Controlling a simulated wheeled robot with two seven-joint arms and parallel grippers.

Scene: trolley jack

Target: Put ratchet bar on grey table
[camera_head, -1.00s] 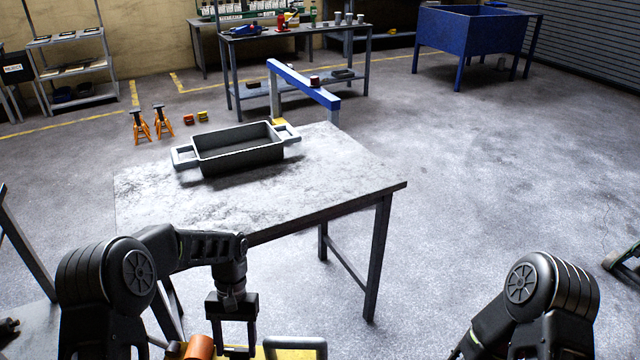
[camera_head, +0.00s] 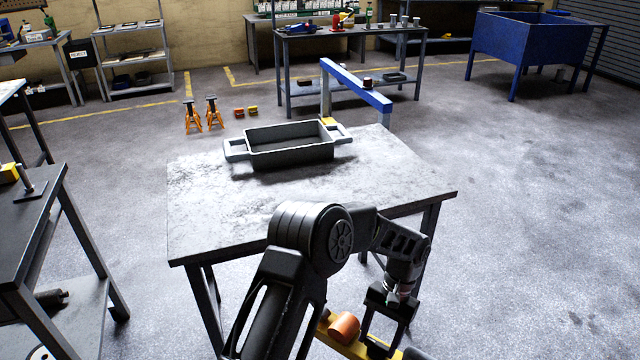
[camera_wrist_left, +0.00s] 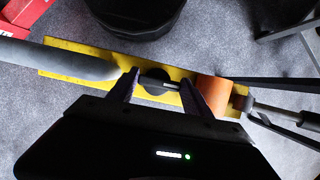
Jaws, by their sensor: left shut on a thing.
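My left gripper (camera_head: 383,332) is at the bottom of the head view, in front of the grey table's near right corner. My right gripper is out of view.
A dark tray with handles (camera_head: 290,154) stands at the table's back. A blue beam (camera_head: 355,83) stands behind it. A dark bench (camera_head: 25,235) is at the left. The table's front and right top are clear. Open floor lies at the right.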

